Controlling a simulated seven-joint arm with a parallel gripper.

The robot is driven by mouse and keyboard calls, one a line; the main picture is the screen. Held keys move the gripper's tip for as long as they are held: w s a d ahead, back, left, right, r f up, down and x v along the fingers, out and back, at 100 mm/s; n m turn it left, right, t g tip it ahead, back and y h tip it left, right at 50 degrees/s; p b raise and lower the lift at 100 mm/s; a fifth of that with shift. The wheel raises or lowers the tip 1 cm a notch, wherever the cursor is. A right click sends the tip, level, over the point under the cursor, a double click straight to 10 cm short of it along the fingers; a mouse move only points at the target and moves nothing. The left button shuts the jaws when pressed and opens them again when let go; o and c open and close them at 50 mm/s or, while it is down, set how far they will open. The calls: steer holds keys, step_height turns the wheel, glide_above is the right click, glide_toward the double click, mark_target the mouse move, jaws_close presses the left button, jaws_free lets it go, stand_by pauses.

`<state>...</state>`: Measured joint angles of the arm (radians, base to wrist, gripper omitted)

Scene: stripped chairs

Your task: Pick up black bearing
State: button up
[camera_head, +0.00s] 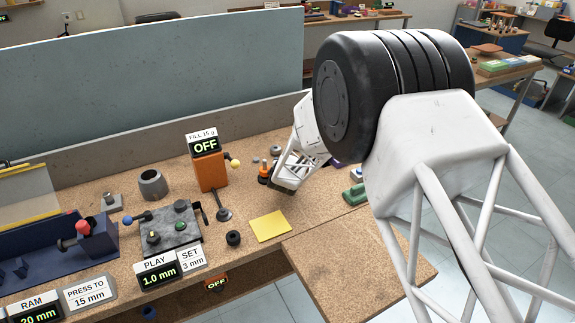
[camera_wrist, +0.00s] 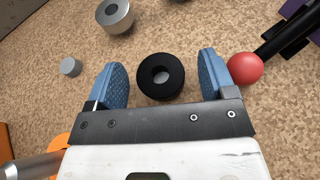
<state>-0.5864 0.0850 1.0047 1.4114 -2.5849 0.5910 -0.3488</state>
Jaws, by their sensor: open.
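A black bearing (camera_wrist: 160,90), a thick ring with a pale hole, sits on the speckled bench top in the wrist view. It lies between the two blue fingers of my gripper (camera_wrist: 163,66), with a gap on each side. The fingers are open and hold nothing. In the head view my gripper (camera_head: 284,184) points down over the bench, right of the orange filling device; the fingers and the bearing under it are hidden or too small to tell. Another black ring (camera_head: 233,238) lies left of the yellow pad in the head view.
In the wrist view a red ball (camera_wrist: 245,68) on a black rod is close to the right finger. A grey ring (camera_wrist: 115,16) and a small grey cylinder (camera_wrist: 70,67) lie to the left. The orange device (camera_head: 209,172) and yellow pad (camera_head: 270,226) are nearby.

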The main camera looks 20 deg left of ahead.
stand_by(0.4)
steer(key=c, duration=1)
steer(key=shift+r, duration=0.2)
steer(key=shift+r, duration=0.6)
step_height(320, 180, up, 2)
steer(key=s+d, duration=0.2)
steer(key=s, duration=0.2)
steer(key=s+d+r, duration=0.1)
steer(key=s+d, duration=0.2)
steer(key=s, duration=0.2)
steer(key=s+d, duration=0.3)
steer(key=s, duration=0.2)
steer(key=shift+r, duration=0.25)
